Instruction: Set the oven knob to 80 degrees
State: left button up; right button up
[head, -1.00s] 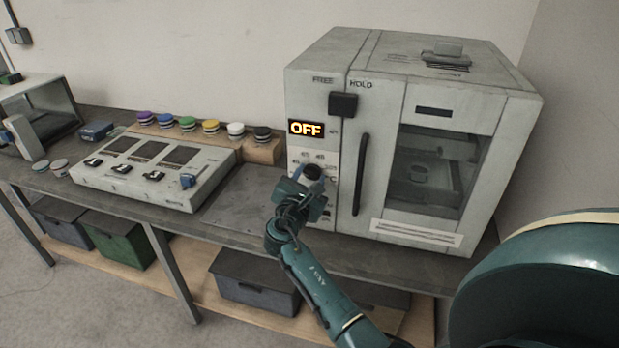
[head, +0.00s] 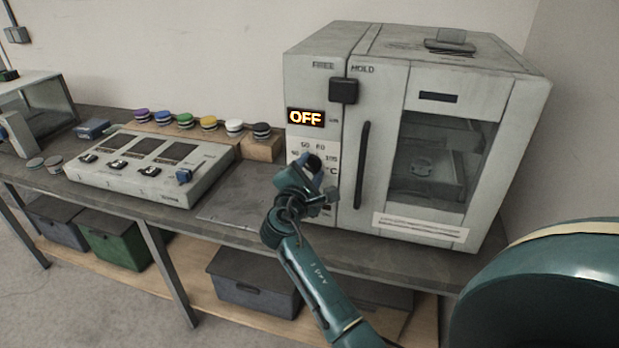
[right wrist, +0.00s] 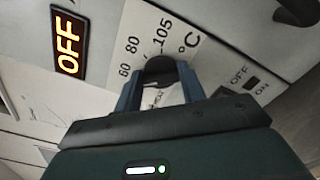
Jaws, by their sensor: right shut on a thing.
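The oven (head: 385,140) stands at the right end of the bench with its glass door shut. Its display (head: 305,118) reads OFF, and it also shows in the right wrist view (right wrist: 68,42). The round black oven knob (head: 314,162) sits below the display, with 60, 80 and 105 printed around it. My right gripper (head: 306,168) is shut on the knob. In the right wrist view my right gripper's fingers (right wrist: 160,88) stand on both sides of the knob (right wrist: 160,69). The knob's pointer cannot be made out. My left gripper is not in view.
A grey control panel (head: 150,165) with black switches and a blue one stands left of the oven. Coloured round caps (head: 209,123) line a wooden block (head: 262,148) behind it. A black latch (head: 343,91) and handle (head: 362,165) are on the oven front. Bins sit below.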

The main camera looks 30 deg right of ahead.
jog(key=m+b, duration=0.1)
jog(key=m, duration=0.1)
jog(key=m+b, duration=0.1)
jog(key=b, duration=0.1)
jog(key=m+b, duration=0.2)
jog(key=shift+f+m, duration=0.25)
jog(key=shift+m, duration=0.05)
jog(key=m+b, duration=0.3)
jog(key=shift+m+b, duration=0.55)
jog(key=shift+m, duration=0.35)
jog(key=shift+m+b, duration=0.5)
jog(key=shift+m, duration=0.1)
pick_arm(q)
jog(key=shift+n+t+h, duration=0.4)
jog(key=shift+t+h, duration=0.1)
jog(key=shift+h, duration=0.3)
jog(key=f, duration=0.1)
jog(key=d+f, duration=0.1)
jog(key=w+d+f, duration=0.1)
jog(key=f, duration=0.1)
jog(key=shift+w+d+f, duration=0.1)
pick_arm(e)
jog(key=shift+r, duration=0.1)
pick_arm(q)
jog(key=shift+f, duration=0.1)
pick_arm(e)
jog(key=o, duration=1)
jog(key=shift+s, duration=0.1)
